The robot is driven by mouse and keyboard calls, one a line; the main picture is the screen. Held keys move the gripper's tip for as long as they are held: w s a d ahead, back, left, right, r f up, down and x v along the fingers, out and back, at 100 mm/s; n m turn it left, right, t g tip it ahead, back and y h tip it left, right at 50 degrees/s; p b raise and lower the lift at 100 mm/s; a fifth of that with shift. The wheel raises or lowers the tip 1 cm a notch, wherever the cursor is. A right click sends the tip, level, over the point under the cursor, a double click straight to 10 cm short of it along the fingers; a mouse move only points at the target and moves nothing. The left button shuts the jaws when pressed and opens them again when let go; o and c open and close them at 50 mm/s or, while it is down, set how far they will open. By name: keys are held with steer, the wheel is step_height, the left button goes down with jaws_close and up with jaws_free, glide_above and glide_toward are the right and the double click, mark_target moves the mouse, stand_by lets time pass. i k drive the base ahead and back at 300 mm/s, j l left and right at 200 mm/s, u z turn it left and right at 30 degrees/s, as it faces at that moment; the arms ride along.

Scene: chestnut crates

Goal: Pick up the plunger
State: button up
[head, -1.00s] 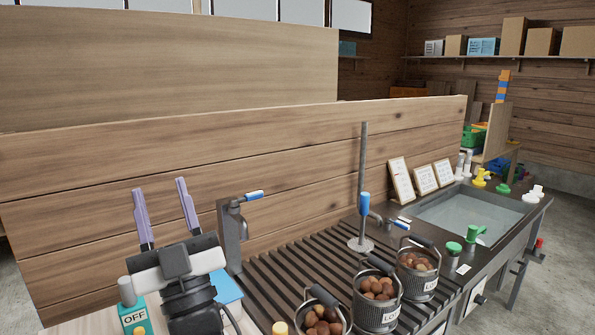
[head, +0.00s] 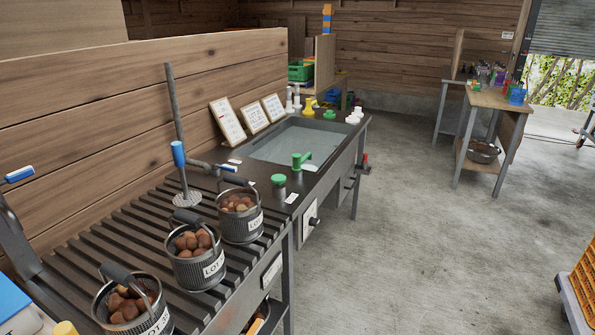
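A tall grey metal rod (head: 174,110) with a flat round disc (head: 187,199) at its foot looks like the plunger. It stands nearly upright on the slatted bench (head: 125,222), close to the wooden back wall. A blue-handled tap (head: 179,154) is beside it and overlaps part of the rod in this view. Three wire buckets of chestnuts stand in front and to the right: the near one (head: 148,322), the middle one (head: 200,273) and the far one (head: 241,227). My gripper is out of view.
A water-filled sink (head: 290,143) lies beyond the buckets, with green knobs and small framed cards (head: 228,121) near it. Another blue-ended tap (head: 20,174) is at the left edge. Open concrete floor (head: 400,240) lies right of the bench, with a wooden table (head: 492,97) farther back.

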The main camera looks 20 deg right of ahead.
mark_target(188, 198)
steer(key=i+l, duration=0.15)
steer(key=l, duration=0.2)
steer(key=i+l, duration=0.15)
steer(key=l, duration=0.2)
steer(key=i+l, duration=0.15)
steer(key=l, duration=0.15)
steer(key=i+l, duration=0.15)
steer(key=l, duration=0.2)
steer(key=i+l+u, duration=0.1)
steer(key=l, duration=0.25)
steer(key=i+l, duration=0.2)
steer(key=l, duration=0.15)
steer(key=i+l, duration=0.15)
steer(key=l, duration=0.2)
steer(key=i+l, duration=0.2)
steer(key=l, duration=0.15)
steer(key=i+l, duration=0.2)
steer(key=l, duration=0.15)
steer(key=i+l+u, duration=0.2)
steer(key=l, duration=0.15)
steer(key=i+l+u, duration=0.25)
steer(key=l, duration=0.15)
steer(key=i+j+u, duration=0.15)
steer(key=u, duration=0.2)
steer(key=i+j+u, duration=0.1)
steer(key=u, duration=0.25)
steer(key=i+u, duration=0.2)
steer(key=u, duration=0.15)
steer(key=i, duration=0.45)
